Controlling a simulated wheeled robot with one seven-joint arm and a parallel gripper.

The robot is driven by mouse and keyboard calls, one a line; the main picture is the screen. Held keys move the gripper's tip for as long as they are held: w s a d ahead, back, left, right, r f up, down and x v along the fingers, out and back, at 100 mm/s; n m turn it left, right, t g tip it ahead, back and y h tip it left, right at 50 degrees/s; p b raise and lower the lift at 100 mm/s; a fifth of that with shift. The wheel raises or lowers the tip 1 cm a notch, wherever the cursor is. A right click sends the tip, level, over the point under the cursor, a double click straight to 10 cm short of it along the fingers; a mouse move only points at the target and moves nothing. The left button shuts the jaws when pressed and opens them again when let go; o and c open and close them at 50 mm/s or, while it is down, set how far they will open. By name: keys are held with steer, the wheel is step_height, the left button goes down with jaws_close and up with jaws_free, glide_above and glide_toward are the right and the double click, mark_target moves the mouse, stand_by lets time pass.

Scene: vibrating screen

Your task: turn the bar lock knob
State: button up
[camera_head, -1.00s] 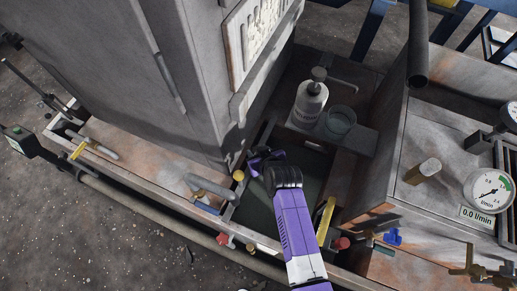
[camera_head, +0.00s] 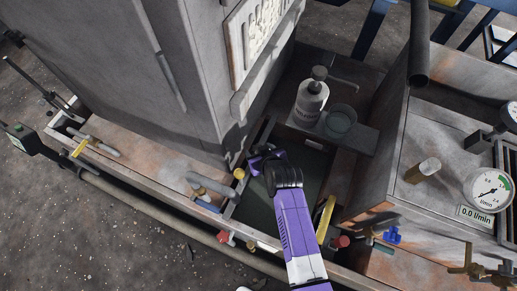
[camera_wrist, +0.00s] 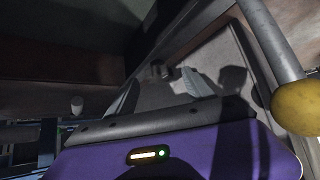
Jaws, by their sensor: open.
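My gripper (camera_head: 258,158) is at the end of my purple arm, over the sink-like recess beside the tall grey cabinet. It also shows in the wrist view (camera_wrist: 168,74), with its fingers apart and nothing seen between them. A yellow knob (camera_head: 239,173) sits on the recess's left rim, just left of and below my gripper, apart from it. In the wrist view a yellow rounded knob (camera_wrist: 297,106) on the end of a grey bar (camera_wrist: 268,38) is at the right edge. I cannot tell which of the knobs is the bar lock knob.
The grey cabinet (camera_head: 185,70) stands close on the left. A white bottle (camera_head: 309,103) and a glass beaker (camera_head: 340,121) stand behind the recess. A yellow bar (camera_head: 326,218), a red knob (camera_head: 340,241) and a blue valve (camera_head: 393,235) lie to the right.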

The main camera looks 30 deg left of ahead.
steer(key=p+v, duration=0.2)
steer(key=v, duration=0.5)
steer(key=shift+r, duration=0.1)
stand_by(0.4)
